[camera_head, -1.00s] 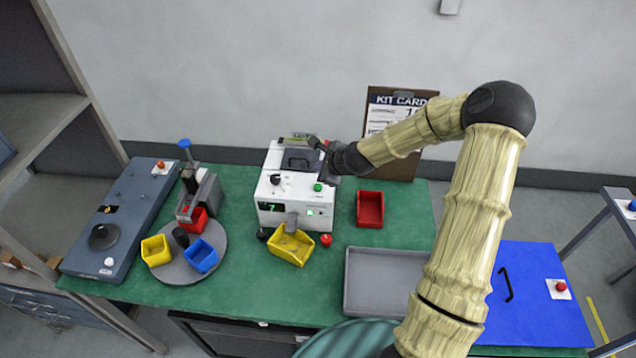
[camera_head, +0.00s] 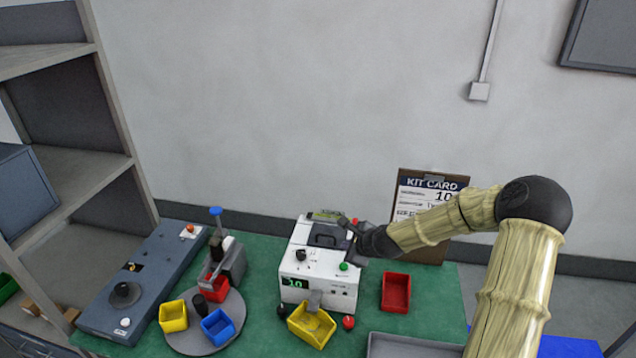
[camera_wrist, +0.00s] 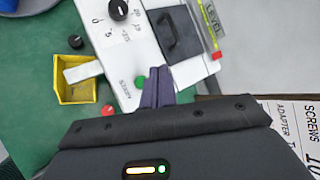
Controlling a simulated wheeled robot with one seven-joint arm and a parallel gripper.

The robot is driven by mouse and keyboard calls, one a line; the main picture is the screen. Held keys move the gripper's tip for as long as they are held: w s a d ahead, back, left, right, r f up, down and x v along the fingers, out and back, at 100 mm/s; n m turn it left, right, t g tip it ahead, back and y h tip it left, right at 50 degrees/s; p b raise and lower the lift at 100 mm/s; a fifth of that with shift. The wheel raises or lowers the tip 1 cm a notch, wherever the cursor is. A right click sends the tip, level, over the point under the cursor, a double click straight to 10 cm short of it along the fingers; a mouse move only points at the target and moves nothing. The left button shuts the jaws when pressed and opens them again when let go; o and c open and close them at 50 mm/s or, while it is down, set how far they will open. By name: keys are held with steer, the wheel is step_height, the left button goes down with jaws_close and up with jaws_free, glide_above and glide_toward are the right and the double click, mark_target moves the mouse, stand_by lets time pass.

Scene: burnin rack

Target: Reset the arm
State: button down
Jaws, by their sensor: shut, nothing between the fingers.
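My gripper (camera_head: 352,232) is shut and empty above the right side of the white machine (camera_head: 317,268). In the wrist view my gripper (camera_wrist: 158,86) shows as closed dark fingers over the machine's edge, near the green button (camera_wrist: 140,82). My arm reaches in from the lower right in the head view. The machine has a dark lid with a handle (camera_head: 326,238), a black knob (camera_head: 301,254) and a display that reads 10. Whether the fingertips touch the machine I cannot tell.
A yellow bin (camera_head: 312,328) stands under the machine's chute, and a red bin (camera_head: 396,292) is to its right. A round turntable (camera_head: 236,318) holds small bins at left. A kit card (camera_head: 415,190) stands behind my arm. A grey tray (camera_head: 400,347) lies in front.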

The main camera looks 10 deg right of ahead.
steer(key=s+r+n+g+h+b, duration=0.2)
steer(key=s+n+g, duration=0.1)
steer(key=s+n, duration=0.8)
steer(key=s+r+n+g+h+b, duration=0.1)
steer(key=s+r+n+g+b, duration=0.1)
steer(key=s+n, duration=0.9)
steer(key=s, duration=0.6)
steer(key=shift+s+a+r+g+h+b, duration=0.25)
steer(key=shift+s+a+g+h+b, duration=0.05)
steer(key=shift+g+h, duration=0.1)
